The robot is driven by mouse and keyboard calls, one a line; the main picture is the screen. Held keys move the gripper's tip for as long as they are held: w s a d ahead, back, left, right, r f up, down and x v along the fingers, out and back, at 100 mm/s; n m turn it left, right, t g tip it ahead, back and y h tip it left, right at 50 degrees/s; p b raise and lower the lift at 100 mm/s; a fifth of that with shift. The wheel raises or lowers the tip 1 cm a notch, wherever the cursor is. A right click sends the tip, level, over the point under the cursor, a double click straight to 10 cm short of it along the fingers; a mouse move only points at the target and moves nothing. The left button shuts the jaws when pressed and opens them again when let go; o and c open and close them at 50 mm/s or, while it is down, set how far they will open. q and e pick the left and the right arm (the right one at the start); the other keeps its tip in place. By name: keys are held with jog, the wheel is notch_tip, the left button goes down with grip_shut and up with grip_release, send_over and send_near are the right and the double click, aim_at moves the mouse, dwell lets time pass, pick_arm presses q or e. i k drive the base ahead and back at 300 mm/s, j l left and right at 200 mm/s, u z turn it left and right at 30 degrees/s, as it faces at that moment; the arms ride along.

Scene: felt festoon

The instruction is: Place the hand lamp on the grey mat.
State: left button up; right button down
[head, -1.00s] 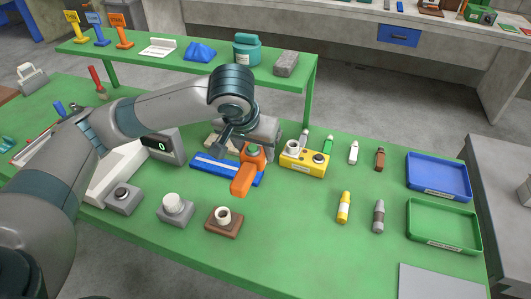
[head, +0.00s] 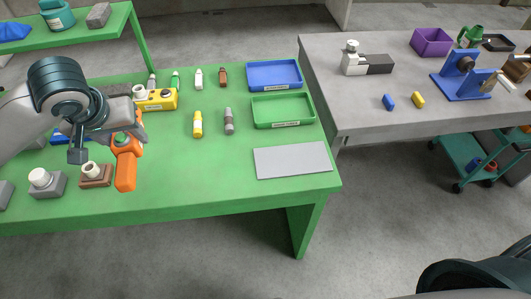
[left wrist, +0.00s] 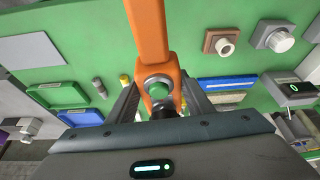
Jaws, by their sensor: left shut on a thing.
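The orange hand lamp (head: 126,168), with a green round part near its top, is in my left gripper (head: 121,138). In the left wrist view the lamp (left wrist: 150,35) stands between the two fingers (left wrist: 160,92), which close on it from both sides. It appears to be over the green table, just right of the brown block; its height is hard to tell. The grey mat (head: 293,160) lies flat and bare at the table's front right corner, well right of the lamp. It also shows in the left wrist view (left wrist: 33,50). My right gripper is out of view.
A green tray (head: 282,124) and a blue tray (head: 274,88) lie behind the mat. A yellow bottle (head: 197,124) and a grey bottle (head: 229,121) stand between lamp and mat. The brown block (head: 95,182) and yellow box (head: 158,103) are near the gripper.

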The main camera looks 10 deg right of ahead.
aim_at(292, 158)
jog(key=l+u, duration=0.1)
jog(key=l, duration=0.4)
jog(key=k+l+u, duration=0.1)
jog(key=l, duration=0.35)
jog(key=l+u, duration=0.1)
jog(key=l, duration=0.4)
jog(key=i+l, duration=0.15)
jog(key=l, duration=0.15)
jog(key=i+l+u, duration=0.15)
jog(key=i+l, duration=0.15)
jog(key=l, duration=0.25)
jog(key=u, duration=0.05)
